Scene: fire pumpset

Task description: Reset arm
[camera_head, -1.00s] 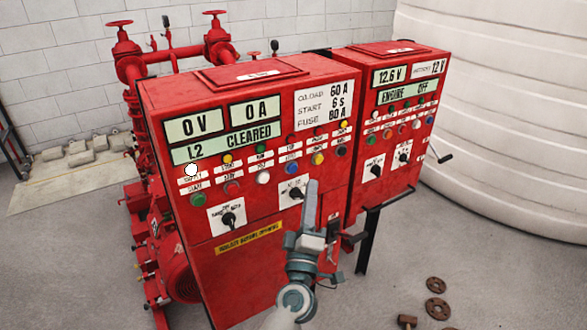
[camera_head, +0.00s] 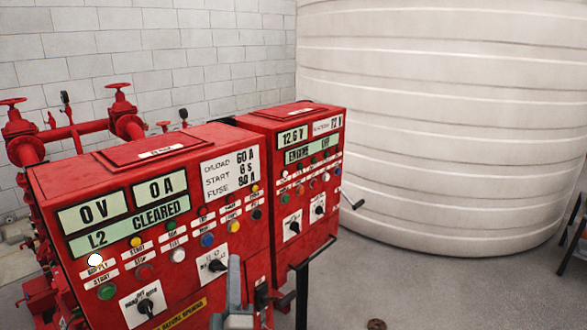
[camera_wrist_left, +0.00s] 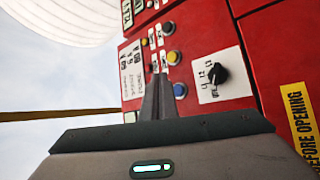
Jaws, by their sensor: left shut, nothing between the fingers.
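My left gripper (camera_head: 234,285) shows at the bottom of the head view, in front of the lower right part of the large red control cabinet (camera_head: 75,290). Its fingers are shut with nothing between them and point up. In the left wrist view the shut fingers (camera_wrist_left: 158,98) stand before the cabinet face, beside a black rotary switch (camera_wrist_left: 214,74) on a white plate and apart from the yellow "before opening" label (camera_wrist_left: 298,120). Whether the fingertips touch the panel cannot be told. The rest of the left arm is below the head view. My right gripper is not in view.
A big white ribbed tank (camera_head: 440,120) fills the right. Red pipes with valve wheels (camera_head: 118,86) stand behind.

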